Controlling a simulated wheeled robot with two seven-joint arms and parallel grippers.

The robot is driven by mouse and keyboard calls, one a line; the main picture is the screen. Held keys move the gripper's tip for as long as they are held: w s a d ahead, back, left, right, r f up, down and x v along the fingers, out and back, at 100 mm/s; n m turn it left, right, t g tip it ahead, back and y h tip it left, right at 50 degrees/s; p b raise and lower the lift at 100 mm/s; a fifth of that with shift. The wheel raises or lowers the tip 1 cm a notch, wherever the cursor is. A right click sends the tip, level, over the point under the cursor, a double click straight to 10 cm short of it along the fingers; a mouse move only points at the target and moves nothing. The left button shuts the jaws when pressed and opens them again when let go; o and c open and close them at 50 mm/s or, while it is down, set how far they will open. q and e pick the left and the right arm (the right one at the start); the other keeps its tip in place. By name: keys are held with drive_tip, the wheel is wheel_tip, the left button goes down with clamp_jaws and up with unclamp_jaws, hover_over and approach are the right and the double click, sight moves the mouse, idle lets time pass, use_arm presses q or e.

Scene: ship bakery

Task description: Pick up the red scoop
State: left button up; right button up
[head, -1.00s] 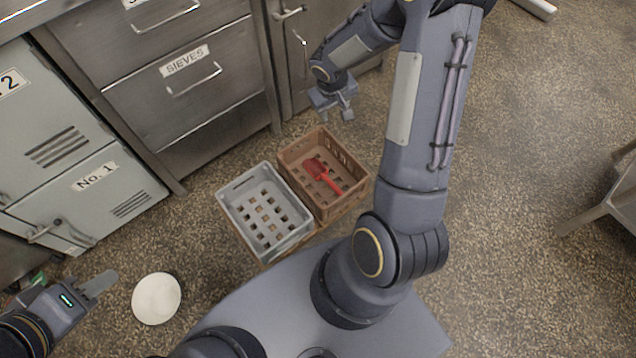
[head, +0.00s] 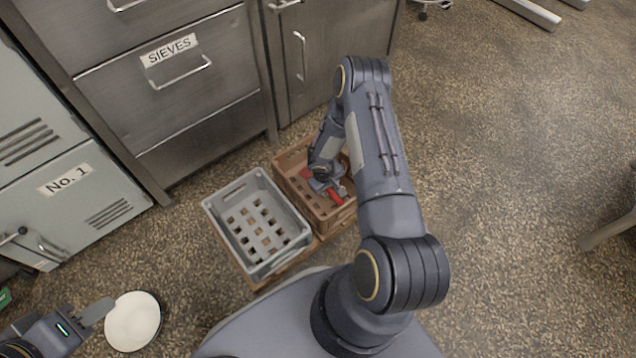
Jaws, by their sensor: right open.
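The red scoop (head: 336,197) lies in the brown crate (head: 305,207) on the floor, partly hidden by my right gripper. My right gripper (head: 335,190) is over the crate, right at the scoop, with its jaws open; whether it touches the scoop I cannot tell. My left gripper (head: 98,312) is at the lower left, away from the scoop, beside a white round bowl or plate (head: 133,321). Its jaw gap does not show clearly.
An empty grey crate (head: 215,208) stands directly left of the brown one. Steel drawers and cabinets, one labelled SIEVES (head: 168,50), stand behind the crates. A locker labelled No. 1 (head: 65,179) is at left. Open floor (head: 500,150) lies to the right.

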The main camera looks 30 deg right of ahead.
sight(330, 190)
drive_tip(key=f, duration=0.1)
drive_tip(key=f+b, duration=0.1)
drive_tip(key=f, duration=0.2)
drive_tip(key=shift+d, duration=0.25)
drive_tip(key=shift+r, duration=0.15)
clamp_jaws()
